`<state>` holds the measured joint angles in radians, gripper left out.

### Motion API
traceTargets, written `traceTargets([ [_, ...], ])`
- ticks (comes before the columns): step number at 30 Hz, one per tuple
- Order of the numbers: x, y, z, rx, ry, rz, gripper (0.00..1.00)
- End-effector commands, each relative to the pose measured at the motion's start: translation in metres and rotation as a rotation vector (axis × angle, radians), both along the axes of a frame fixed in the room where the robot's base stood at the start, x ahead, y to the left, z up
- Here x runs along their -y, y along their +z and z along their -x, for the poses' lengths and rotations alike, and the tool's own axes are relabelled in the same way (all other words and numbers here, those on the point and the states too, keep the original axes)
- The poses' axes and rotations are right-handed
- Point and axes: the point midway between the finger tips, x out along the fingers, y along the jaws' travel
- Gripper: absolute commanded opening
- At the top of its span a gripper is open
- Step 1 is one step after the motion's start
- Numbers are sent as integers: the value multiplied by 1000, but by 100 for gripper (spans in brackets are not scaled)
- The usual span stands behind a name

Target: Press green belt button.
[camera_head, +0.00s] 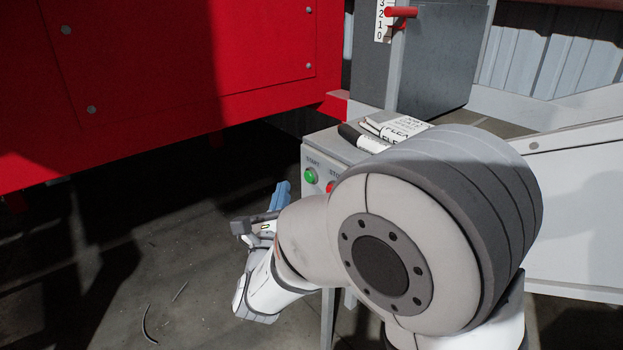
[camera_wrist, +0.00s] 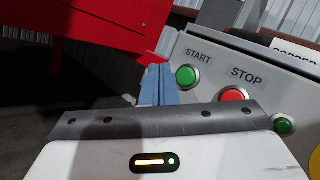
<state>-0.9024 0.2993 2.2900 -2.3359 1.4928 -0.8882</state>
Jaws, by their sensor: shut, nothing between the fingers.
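A green button (camera_head: 310,175) marked START is on the front face of a grey control box (camera_head: 322,153). In the wrist view the green START button (camera_wrist: 186,77) stands beside the red STOP button (camera_wrist: 233,96). A smaller green button (camera_wrist: 284,124) is to the right; I see no label for it. My gripper (camera_head: 281,187) is shut, its blue fingers empty. In the wrist view my gripper (camera_wrist: 160,68) points up just left of the START button. In the head view a gap shows between fingers and button. My arm hides the box's right part.
A black marker (camera_head: 362,139) and labelled cards (camera_head: 398,129) lie on the box top. A large red machine body (camera_head: 180,70) fills the left. A red lever (camera_head: 402,12) sits by a number scale behind. The floor at lower left has a few thin scraps.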

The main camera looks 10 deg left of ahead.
Motion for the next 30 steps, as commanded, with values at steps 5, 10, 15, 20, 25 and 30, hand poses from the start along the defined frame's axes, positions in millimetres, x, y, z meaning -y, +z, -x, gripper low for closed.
traceTargets([
  [5,14,0,-16,-1,-3,-1,0],
  [10,19,0,-22,0,-1,0,0],
  [15,21,0,-24,0,-1,0,0],
  [20,21,0,-24,0,-1,0,0],
  [25,21,0,-24,0,-1,0,0],
  [30,21,0,-24,0,-1,0,0],
])
